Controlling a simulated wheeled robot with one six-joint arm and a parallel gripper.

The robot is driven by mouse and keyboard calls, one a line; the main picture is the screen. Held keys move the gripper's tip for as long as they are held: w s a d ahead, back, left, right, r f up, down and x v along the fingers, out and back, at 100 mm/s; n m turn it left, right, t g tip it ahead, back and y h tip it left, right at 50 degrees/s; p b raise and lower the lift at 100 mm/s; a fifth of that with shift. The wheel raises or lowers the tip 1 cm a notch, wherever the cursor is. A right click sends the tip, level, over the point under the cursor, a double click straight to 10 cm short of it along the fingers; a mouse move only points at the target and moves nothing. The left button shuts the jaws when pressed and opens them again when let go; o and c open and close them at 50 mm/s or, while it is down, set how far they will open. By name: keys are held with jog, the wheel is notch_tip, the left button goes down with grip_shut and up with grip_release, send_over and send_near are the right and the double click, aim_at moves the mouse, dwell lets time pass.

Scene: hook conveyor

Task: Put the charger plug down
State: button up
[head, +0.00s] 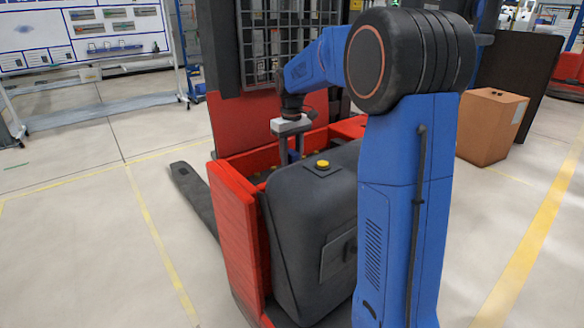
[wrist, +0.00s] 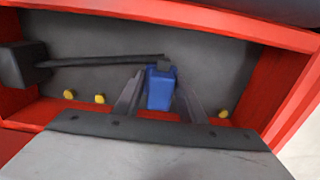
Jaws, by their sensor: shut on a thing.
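The charger plug (wrist: 160,88) is a blue block with a dark cable or bar running from its top to the left. In the wrist view it sits between the two fingers of my gripper (wrist: 158,100), which is shut on it. In the head view my gripper (head: 292,145) points down into the red-walled bay of the truck, and a bit of the blue plug (head: 293,156) shows below it. Whether the plug touches the grey surface beneath it, I cannot tell.
The red truck (head: 236,225) has a grey floor (wrist: 95,80) inside its red walls, with several yellow knobs along one side. A black block (wrist: 18,66) stands at the left. A dark cover with a yellow button (head: 322,164) rises beside the bay. A cardboard box (head: 491,125) stands at right.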

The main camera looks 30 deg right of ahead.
aim_at(292, 152)
jog(key=shift+f, duration=1.55)
jog(key=shift+f, duration=0.6)
jog(key=o, duration=1.4)
notch_tip(292, 152, up, 13)
jog(key=shift+r, duration=0.15)
